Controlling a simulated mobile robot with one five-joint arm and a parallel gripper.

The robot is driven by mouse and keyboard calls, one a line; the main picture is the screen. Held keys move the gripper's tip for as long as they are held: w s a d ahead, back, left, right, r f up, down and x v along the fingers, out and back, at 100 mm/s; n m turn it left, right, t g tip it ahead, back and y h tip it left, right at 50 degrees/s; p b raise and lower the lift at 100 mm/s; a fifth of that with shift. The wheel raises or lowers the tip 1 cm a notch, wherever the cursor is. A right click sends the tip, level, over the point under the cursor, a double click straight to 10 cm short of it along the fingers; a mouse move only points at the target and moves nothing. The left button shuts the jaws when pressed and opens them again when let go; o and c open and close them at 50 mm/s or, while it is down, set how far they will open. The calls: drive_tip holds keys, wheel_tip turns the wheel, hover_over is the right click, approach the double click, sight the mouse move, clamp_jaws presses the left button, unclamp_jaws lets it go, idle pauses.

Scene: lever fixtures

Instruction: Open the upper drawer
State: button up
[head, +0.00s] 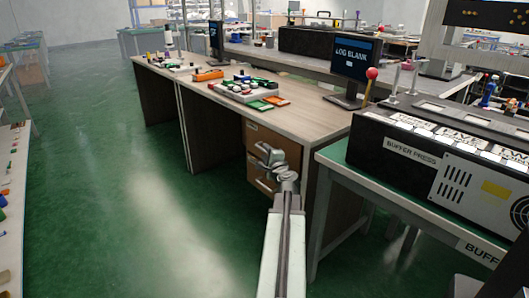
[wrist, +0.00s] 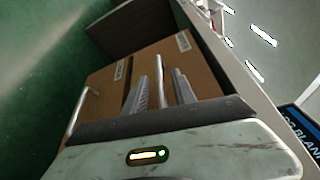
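The upper drawer (head: 264,134) is a brown front under the wooden desk top, with a small label; it also shows in the wrist view (wrist: 185,62). Its pale bar handle (wrist: 158,72) lies between my two finger tips in the wrist view. My gripper (head: 268,153) is in front of the drawers, with its fingers (wrist: 160,84) apart on either side of the handle. Whether the fingers touch the handle cannot be told. The upper drawer looks closed. The lower drawer (wrist: 108,88) sits beside it with its own label and handle (wrist: 78,112).
The wooden desk (head: 215,98) carries a monitor (head: 355,60) and a board of colored parts (head: 248,90). A green-topped bench (head: 345,165) with a black and white machine (head: 440,165) stands close on the right. The green floor (head: 120,190) to the left is clear.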

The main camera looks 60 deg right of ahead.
sight(264, 150)
drive_tip(key=x, duration=0.3)
drive_tip(key=shift+w+d, duration=0.15)
clamp_jaws()
idle(1.2)
